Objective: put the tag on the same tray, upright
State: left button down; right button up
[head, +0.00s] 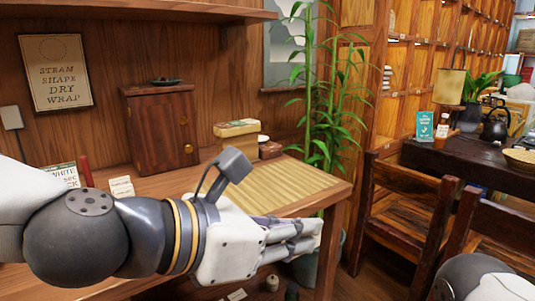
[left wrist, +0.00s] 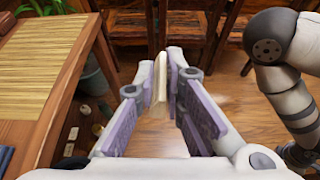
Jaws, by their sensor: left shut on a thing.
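My left gripper (head: 308,238) is held out beyond the front right of the wooden table in the head view. In the left wrist view, the same gripper (left wrist: 162,75) is shut on a thin cream piece, the tag (left wrist: 159,82), which stands edge-on between the fingertips. The tag's face and any writing cannot be seen, and it is hidden in the head view. A slatted straw-coloured mat or tray surface (head: 270,187) lies on the table, bare where it shows. It also shows at left in the left wrist view (left wrist: 45,55). My right gripper is out of view.
A wooden cabinet (head: 160,130), a box (head: 237,132), a small card (head: 121,187) and a larger lettered card (head: 60,177) stand on the table. A tall plant (head: 325,120) rises by its right end. Wooden chairs (head: 405,210) stand to the right.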

pick_arm(q)
jog(key=w+a+f, duration=0.1)
jog(key=w+a, duration=0.2)
jog(key=a, duration=0.6)
jog(key=s+a+f+p, duration=0.1)
jog(key=s+a+f, duration=0.2)
jog(key=a+f, duration=0.3)
jog(key=s+a+f, duration=0.4)
jog(key=a+f, duration=0.2)
jog(key=f, duration=0.1)
jog(key=shift+f+p, duration=0.35)
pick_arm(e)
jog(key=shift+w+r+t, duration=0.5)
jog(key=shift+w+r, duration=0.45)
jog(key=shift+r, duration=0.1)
pick_arm(q)
jog(key=shift+s+d, duration=0.1)
